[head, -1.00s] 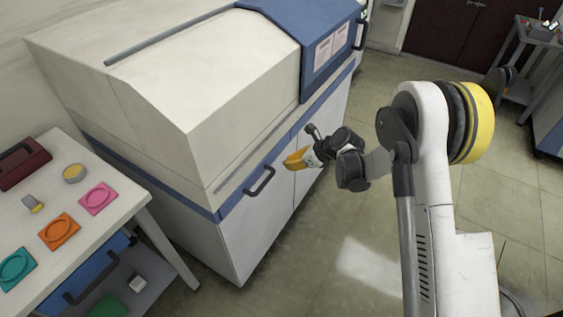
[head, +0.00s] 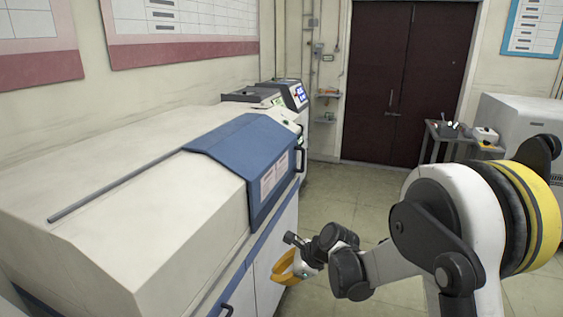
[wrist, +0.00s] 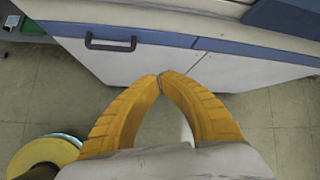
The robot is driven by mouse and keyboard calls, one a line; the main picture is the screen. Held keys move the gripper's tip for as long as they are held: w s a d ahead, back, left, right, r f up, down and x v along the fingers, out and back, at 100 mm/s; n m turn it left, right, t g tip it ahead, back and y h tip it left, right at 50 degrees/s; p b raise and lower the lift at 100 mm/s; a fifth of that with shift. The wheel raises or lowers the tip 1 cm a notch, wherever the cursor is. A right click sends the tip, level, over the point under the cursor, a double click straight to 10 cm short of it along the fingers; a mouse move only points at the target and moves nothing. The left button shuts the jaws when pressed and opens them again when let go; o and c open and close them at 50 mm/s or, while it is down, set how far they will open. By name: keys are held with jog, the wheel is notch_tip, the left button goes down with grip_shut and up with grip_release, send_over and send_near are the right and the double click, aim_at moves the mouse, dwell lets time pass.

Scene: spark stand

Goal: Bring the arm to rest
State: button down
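My arm (head: 440,235) is bent on the right of the head view, with its wrist reaching left toward the front of the large white machine. My gripper (head: 282,272) has yellow fingers and hangs close to the machine's cabinet doors in that view. In the wrist view the two yellow fingers of my gripper (wrist: 161,77) meet at their tips. Nothing is held between them, and the gap below the tips shows only floor.
The white machine (head: 105,185) with a blue panel (head: 245,165) fills the left. Its cabinet handle (wrist: 110,44) lies beyond my fingertips. Open floor (head: 345,195) leads to dark double doors (head: 400,85). A small cart (head: 448,135) stands at the right.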

jog(key=s+d+r+n+t+h, duration=0.2)
jog(key=s+d+r+n+h, duration=0.2)
jog(key=s+d+r+n, duration=0.8)
jog(key=s+d+r+n+h, duration=0.1)
jog(key=s+d+n, duration=0.2)
jog(key=s, duration=0.4)
jog(key=s+d+r+n+t+h, duration=0.1)
jog(key=s+d+r+n+h, duration=0.1)
jog(key=s+d, duration=0.3)
jog(key=s+n, duration=0.1)
jog(key=s, duration=0.2)
jog(key=shift+d+r+n, duration=0.3)
jog(key=shift+n, duration=0.1)
